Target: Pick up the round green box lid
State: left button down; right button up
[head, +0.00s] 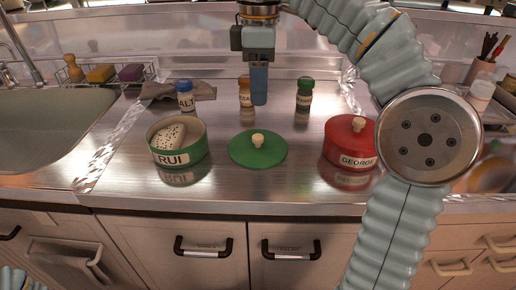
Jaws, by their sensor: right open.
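The round green lid (258,149) lies flat on the metal counter, with a pale knob (257,140) at its middle. The open green box (178,143) marked "RUI" stands to its left with a speckled, pale rounded thing (169,137) inside. My right gripper (259,98) points down above and behind the lid, apart from it, with nothing seen in it. Its fingers overlap in this view. It hides part of the orange-capped shaker (244,92). My left gripper is not in view.
A red lidded box (350,142) marked "GEORGE" stands to the right. A blue-capped shaker (185,96) and a green-capped shaker (304,94) stand behind. A sink (50,125) is at left. The counter around the lid is clear.

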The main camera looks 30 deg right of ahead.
jog(key=b, duration=0.2)
send_over(258, 137)
jog(key=f, duration=0.5)
jog(key=shift+w+d+f, duration=0.15)
jog(key=shift+w+d, duration=0.05)
jog(key=shift+d, duration=0.05)
jog(key=f, duration=0.3)
jog(key=f+b, duration=0.1)
jog(key=f, duration=0.2)
jog(key=shift+s+a+b, duration=0.1)
jog(key=shift+a+b, duration=0.1)
jog(key=shift+b, duration=0.1)
grip_shut()
